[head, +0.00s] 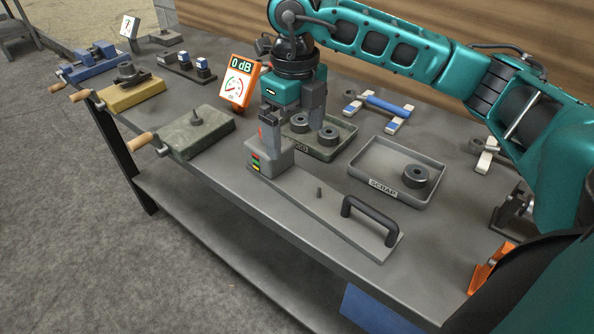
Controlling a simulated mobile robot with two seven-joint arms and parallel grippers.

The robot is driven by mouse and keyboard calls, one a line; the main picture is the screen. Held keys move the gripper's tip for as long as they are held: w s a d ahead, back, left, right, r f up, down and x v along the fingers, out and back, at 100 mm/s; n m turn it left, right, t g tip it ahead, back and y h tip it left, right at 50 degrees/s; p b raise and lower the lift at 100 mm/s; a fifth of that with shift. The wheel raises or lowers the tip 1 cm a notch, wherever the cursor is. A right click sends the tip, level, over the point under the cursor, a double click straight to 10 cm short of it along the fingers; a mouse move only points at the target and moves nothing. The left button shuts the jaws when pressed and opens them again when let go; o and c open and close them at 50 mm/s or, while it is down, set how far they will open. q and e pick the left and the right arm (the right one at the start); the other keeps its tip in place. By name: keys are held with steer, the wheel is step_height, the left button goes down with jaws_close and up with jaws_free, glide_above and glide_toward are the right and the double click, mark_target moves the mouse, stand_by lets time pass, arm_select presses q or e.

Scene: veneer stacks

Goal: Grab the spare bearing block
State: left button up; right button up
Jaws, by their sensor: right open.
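No part is marked as the spare bearing block, and I cannot tell which one it is. Dark ring-shaped parts (329,133) stand in the left tray (343,146), and one more ring (415,176) sits in the tray labelled SCRAP (397,198). My right gripper (273,134) points down, open, at the grey block (258,161) with coloured lamps on the long plate's far end. I cannot tell whether its fingers touch this block. It partly hides the left tray's near-left corner. My left gripper is not in view.
The long plate (330,213) carries a pin and a dark handle (370,220). An orange 0 dB meter (238,82) stands left of my gripper. Grey-green (197,133), yellow (130,94) and blue (95,62) fixtures line the left edge. A blue-and-white tool (385,105) lies behind the trays.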

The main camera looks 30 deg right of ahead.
mark_target(295, 180)
step_height(295, 180, down, 11)
steer(key=shift+a+r, duration=0.1)
steer(key=shift+r, duration=0.05)
stand_by(0.4)
steer(key=shift+c, duration=0.4)
jaws_close()
steer(key=shift+r, duration=0.2)
stand_by(0.4)
